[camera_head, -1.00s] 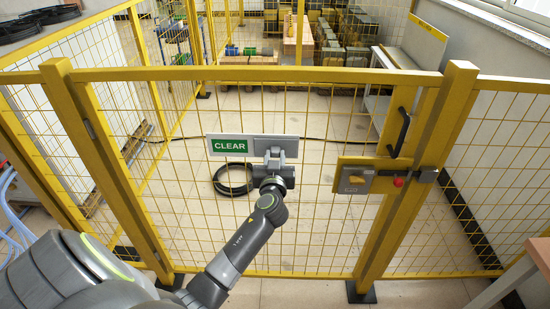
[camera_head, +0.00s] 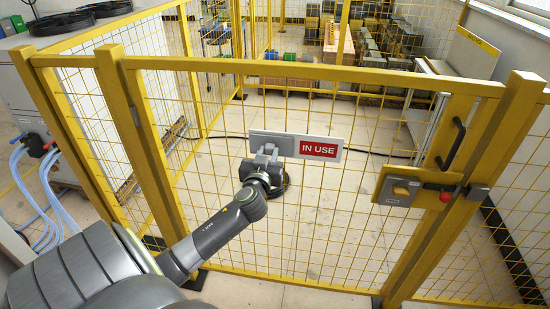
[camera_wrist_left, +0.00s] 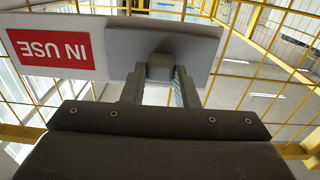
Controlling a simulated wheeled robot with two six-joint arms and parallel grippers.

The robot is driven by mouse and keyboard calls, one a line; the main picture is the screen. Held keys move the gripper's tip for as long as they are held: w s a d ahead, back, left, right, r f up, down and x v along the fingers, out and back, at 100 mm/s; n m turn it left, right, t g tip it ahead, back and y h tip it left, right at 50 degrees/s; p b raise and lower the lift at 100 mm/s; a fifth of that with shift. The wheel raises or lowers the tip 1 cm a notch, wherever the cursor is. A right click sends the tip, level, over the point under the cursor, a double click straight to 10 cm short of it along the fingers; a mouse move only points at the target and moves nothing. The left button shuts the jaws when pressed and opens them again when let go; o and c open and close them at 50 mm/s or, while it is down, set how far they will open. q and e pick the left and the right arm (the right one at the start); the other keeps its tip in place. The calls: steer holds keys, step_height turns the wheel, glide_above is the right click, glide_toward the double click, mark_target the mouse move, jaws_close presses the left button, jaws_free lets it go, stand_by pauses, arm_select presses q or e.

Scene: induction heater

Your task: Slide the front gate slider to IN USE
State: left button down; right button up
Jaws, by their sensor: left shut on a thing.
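The front gate sign (camera_head: 340,148) hangs on the yellow mesh gate and shows a red IN USE panel on its right. The grey slider plate (camera_head: 270,143) covers the sign's left part. My left gripper (camera_head: 266,157) is at the slider plate, shut on its knob. In the left wrist view the grey slider plate (camera_wrist_left: 195,45) and its knob (camera_wrist_left: 160,67) sit between the fingers of my left gripper (camera_wrist_left: 160,85), with the red IN USE panel beside them, upside down. My right gripper is not in view.
The yellow gate (camera_head: 330,72) is closed, with a black handle (camera_head: 451,145) and a latch box (camera_head: 399,188) with a red knob on its right. A black cable coil lies on the floor behind the mesh. Grey cabinet and blue hoses (camera_head: 48,190) stand at left.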

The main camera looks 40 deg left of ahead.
arm_select(q)
steer(key=shift+r, duration=0.1)
steer(key=c, duration=1.5)
jaws_free()
steer(key=o, duration=0.4)
steer(key=shift+s+a, duration=0.15)
steer(key=shift+a, duration=0.1)
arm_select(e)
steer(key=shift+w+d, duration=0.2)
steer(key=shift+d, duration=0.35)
arm_select(q)
steer(key=shift+d, duration=0.1)
